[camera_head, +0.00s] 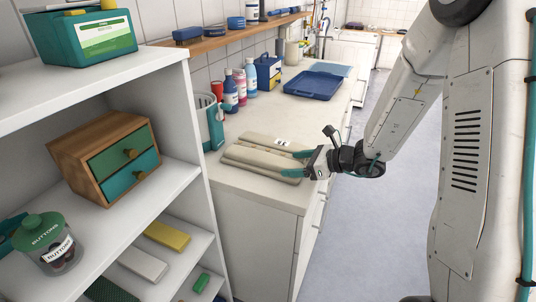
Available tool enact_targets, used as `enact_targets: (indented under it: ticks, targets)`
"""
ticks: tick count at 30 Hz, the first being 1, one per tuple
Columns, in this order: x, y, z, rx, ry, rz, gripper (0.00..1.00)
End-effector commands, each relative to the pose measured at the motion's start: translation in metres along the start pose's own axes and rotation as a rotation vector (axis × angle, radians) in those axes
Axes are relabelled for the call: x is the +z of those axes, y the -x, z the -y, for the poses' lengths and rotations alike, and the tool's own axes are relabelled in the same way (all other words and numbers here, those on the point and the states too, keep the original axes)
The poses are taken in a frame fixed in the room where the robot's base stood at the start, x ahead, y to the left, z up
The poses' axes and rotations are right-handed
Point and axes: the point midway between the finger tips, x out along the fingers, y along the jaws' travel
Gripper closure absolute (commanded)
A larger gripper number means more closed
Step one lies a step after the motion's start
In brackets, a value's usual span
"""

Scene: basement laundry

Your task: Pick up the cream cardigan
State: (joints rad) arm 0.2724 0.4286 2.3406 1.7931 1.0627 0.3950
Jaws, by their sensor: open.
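The cream cardigan (255,153) lies folded flat on the near end of the pale counter. A small white label with dark marks shows near its upper right. My gripper (290,164) is at the cardigan's right side, with its two teal fingers spread apart and pointing left. One finger is by the upper right part and the other is by the lower right edge. The fingers overlap the cardigan in the picture. I cannot tell whether they touch it. Nothing is seen held between them.
A teal container (211,124) and several bottles (240,86) stand along the wall behind the cardigan. A blue tray (314,86) lies farther back on the counter (268,118). A white shelf unit (183,190) with a small drawer box (106,152) stands at left. Floor at right is clear.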

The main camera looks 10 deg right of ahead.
Motion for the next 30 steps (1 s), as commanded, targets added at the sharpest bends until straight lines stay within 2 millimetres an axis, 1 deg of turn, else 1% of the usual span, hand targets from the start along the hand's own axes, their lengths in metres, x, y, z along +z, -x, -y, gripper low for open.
enact_targets:
  ticks: [1, 3, 6, 9, 14, 15, 17, 18, 21, 30]
  targets:
    - [0.000, -0.010, -0.001, 0.004, 0.000, 0.000, 0.24]
    - [0.000, -0.020, -0.001, 0.005, 0.001, 0.000, 0.24]
    - [0.000, -0.030, -0.001, 0.004, 0.000, 0.000, 0.24]
    - [0.001, -0.033, 0.000, 0.002, 0.001, 0.000, 0.24]
    - [0.001, -0.033, 0.000, 0.001, 0.001, 0.001, 0.24]
    - [0.001, -0.033, 0.000, 0.001, 0.001, 0.001, 0.29]
    - [0.001, -0.033, 0.000, 0.001, 0.001, 0.000, 0.46]
    - [0.001, -0.033, 0.000, 0.001, 0.001, 0.000, 0.57]
    - [0.001, -0.033, 0.000, 0.001, 0.001, 0.000, 0.81]
    - [0.002, -0.032, 0.000, 0.001, 0.002, 0.002, 0.81]
